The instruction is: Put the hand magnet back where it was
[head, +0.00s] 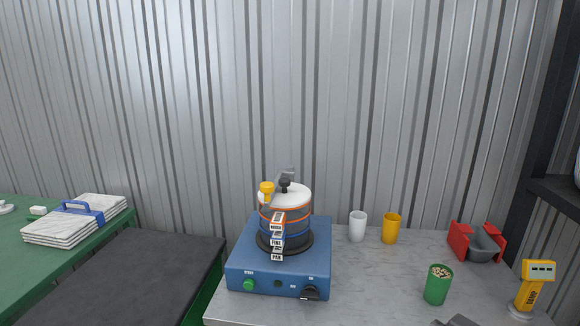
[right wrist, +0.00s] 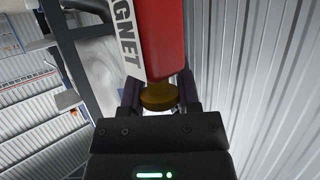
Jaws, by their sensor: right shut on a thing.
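The hand magnet (right wrist: 163,38) is a red block with a white strip reading "GNET" and a brass-coloured knob at its near end. It shows only in the right wrist view and runs out of the top of the picture. My right gripper (right wrist: 160,93) is shut on the knob, one dark finger on each side. The magnet appears clear of any surface. My left gripper is in neither view. I cannot tell which spot in the head view is the magnet's former place.
A blue shaker (head: 278,278) with stacked sieves (head: 287,225) stands on the grey table (head: 375,290). White (head: 358,226) and yellow (head: 391,229) cups, a green cup (head: 437,288), a red-and-grey holder (head: 480,243) and a yellow stand (head: 534,287) are right. Mid-table is clear.

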